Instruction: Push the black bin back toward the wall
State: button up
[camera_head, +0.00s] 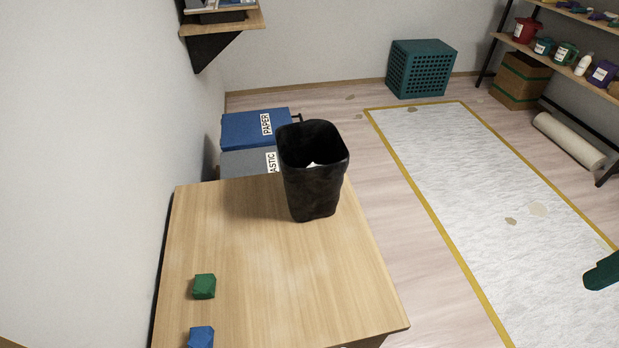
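The black bin (313,185) stands upright on the wooden table (270,270), near the table's far right corner. Something white shows inside its mouth. A clear strip of tabletop lies between the bin and the pale wall (110,150) on the left. The far wall (330,40) stands well beyond the table, across the floor. My gripper is not in view.
A green block (204,286) and a blue block (201,337) lie at the table's near left. Blue PAPER (245,131) and grey (242,163) bins stand behind the table. A shelf (225,22) juts from the left wall. A cut-off dark green thing (603,272) is unclear.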

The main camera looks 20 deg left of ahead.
aim_at(312, 192)
jog(key=k, duration=0.5)
jog(key=z, duration=1.45)
jog(key=i, duration=1.5)
jog(key=u, duration=3.15)
jog(key=i, duration=0.5)
jog(key=z, duration=0.05)
